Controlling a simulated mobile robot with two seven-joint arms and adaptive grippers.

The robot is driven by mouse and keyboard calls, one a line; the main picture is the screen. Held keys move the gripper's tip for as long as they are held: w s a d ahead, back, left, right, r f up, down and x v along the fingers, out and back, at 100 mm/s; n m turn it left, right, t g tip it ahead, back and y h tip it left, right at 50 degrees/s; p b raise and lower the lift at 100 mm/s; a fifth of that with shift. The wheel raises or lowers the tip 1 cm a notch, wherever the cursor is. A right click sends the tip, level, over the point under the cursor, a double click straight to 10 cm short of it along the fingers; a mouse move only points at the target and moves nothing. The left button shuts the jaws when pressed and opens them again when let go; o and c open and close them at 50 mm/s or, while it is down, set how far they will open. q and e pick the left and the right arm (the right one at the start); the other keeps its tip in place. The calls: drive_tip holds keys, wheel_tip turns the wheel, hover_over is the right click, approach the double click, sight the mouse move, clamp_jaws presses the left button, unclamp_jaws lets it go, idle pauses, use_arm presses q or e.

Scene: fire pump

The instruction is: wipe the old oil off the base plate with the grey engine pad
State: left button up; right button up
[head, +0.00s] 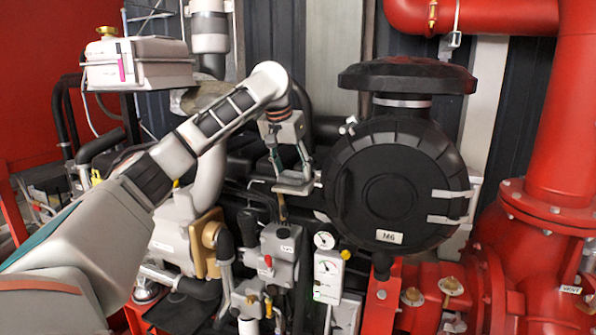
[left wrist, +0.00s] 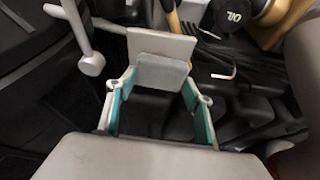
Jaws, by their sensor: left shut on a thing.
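My left gripper (head: 287,172) reaches in from the left and hangs in front of the engine, just left of the round black housing. In the left wrist view, its teal-lined fingers (left wrist: 160,84) are shut on the grey engine pad (left wrist: 160,72), a small flat light-grey piece at the fingertips. The pad also shows below the fingers in the head view (head: 294,188). A second pale flat surface shows behind it in the wrist view; I cannot tell whether it is part of the pad. I cannot make out the base plate or any old oil. My right gripper is not in view.
The black round housing marked M6 (head: 388,185) stands close right of the gripper. Below are a grey valve box (head: 280,250) and gauges (head: 326,266). Red pipes (head: 570,110) fill the right.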

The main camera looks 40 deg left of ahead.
sight(292, 174)
use_arm(q)
drive_tip(key=shift+r, duration=3.05)
wheel_tip(292, 174, up, 3)
drive_tip(key=shift+f, duration=0.1)
